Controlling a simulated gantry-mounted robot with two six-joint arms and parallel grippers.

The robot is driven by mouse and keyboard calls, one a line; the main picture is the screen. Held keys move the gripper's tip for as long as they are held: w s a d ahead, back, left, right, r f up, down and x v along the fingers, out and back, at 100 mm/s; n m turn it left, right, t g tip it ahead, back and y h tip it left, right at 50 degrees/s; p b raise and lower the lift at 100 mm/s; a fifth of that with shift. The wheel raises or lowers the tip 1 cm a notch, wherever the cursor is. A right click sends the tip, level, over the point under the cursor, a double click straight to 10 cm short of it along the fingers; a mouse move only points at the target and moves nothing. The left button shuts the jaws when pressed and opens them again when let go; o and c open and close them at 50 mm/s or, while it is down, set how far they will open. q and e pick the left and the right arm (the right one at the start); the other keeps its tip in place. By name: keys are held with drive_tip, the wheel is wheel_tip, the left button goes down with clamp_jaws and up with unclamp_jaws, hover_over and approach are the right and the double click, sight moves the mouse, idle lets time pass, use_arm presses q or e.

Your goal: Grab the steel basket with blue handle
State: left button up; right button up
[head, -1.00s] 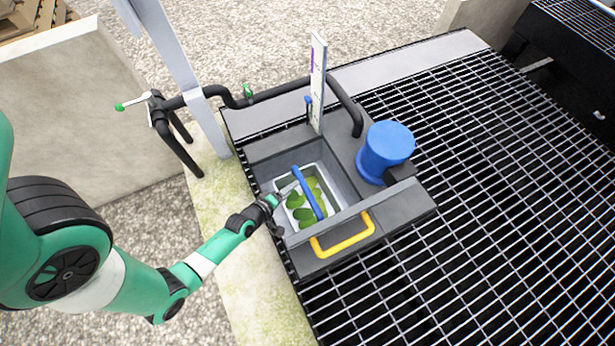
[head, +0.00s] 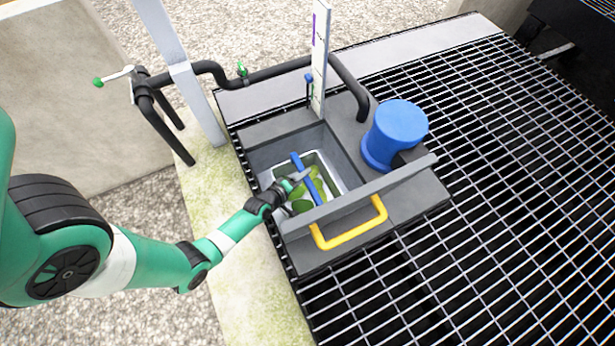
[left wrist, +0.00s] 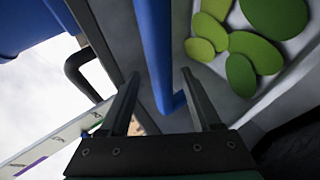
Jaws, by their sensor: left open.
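The steel basket (head: 335,184) sits inside the grey open tank, with green leaf-like pieces in it. Its blue handle (head: 304,176) spans over the top. My left gripper (head: 300,178) is open at the handle, above the basket. In the left wrist view, the blue handle (left wrist: 155,50) runs down toward the space between the two open fingers (left wrist: 160,100). I cannot tell whether the fingers touch it. The gripper and wrist hide part of the basket in the head view. My right gripper is not in view.
A tank (head: 262,155) surrounds the basket, with a yellow handle (head: 350,232) at its front. A blue cylinder (head: 398,130) stands to the right and a white gauge board (head: 320,60) behind. Black pipes (head: 215,70) run along the back left. Dark grating (head: 500,200) lies to the right.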

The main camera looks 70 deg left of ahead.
use_arm(q)
drive_tip(key=shift+f, duration=0.1)
drive_tip(key=shift+c, duration=0.4)
clamp_jaws()
idle(0.9)
